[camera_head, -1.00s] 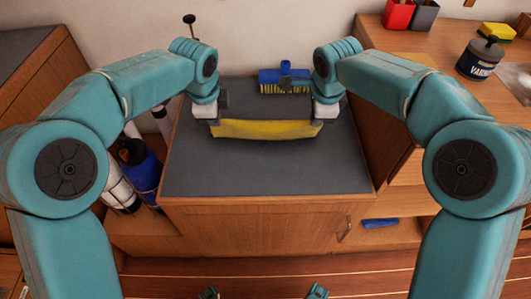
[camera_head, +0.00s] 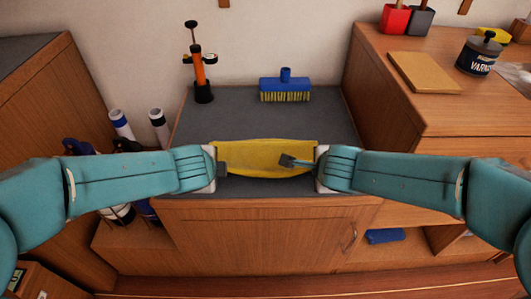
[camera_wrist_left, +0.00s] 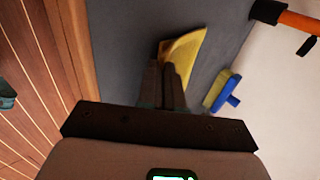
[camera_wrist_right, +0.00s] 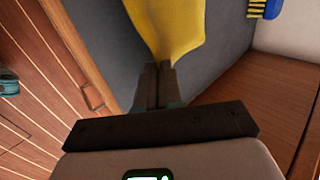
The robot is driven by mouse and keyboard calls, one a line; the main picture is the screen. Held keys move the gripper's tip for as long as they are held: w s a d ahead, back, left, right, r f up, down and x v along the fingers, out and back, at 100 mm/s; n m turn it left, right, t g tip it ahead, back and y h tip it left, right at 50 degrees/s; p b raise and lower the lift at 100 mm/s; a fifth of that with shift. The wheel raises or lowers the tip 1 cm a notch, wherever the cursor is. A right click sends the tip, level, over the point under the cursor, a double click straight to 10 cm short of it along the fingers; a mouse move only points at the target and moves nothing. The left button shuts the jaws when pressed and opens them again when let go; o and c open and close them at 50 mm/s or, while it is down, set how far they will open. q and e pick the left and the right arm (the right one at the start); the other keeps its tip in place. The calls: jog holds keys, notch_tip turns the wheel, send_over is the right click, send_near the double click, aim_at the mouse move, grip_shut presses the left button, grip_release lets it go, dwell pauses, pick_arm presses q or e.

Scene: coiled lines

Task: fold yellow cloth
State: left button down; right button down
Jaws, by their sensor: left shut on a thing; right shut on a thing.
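The yellow cloth (camera_head: 262,158) is stretched between my two grippers over the front part of the grey cabinet top. My left gripper (camera_head: 222,170) is shut on its left end, and my right gripper (camera_head: 290,161) is shut on its right side. In the left wrist view the cloth (camera_wrist_left: 184,50) runs out from the tips of the closed fingers (camera_wrist_left: 170,68). In the right wrist view the cloth (camera_wrist_right: 166,25) spreads away from the closed fingers (camera_wrist_right: 158,68). I cannot tell whether its middle touches the top.
A blue brush (camera_head: 285,88) and an orange pump (camera_head: 198,72) stand at the back of the grey top (camera_head: 240,110). A higher wooden counter on the right holds a varnish tin (camera_head: 478,56) and a board (camera_head: 424,72). Rolled tubes (camera_head: 121,124) stand at the left.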

pick_arm(q)
jog(key=shift+r, duration=0.1)
pick_arm(e)
jog(key=shift+r, duration=0.1)
pick_arm(q)
jog(key=c, duration=1)
grip_release()
pick_arm(e)
jog(key=c, duration=1)
grip_release()
pick_arm(q)
jog(key=w+v, duration=0.1)
jog(key=v, duration=0.9)
jog(key=shift+s+r, duration=0.3)
jog(key=shift+r, duration=0.3)
pick_arm(e)
jog(key=w+v, duration=0.1)
jog(key=v, duration=0.9)
jog(key=shift+s+r, duration=0.3)
jog(key=shift+r, duration=0.3)
pick_arm(q)
jog(key=shift+s, duration=0.15)
pick_arm(e)
jog(key=shift+s, duration=0.15)
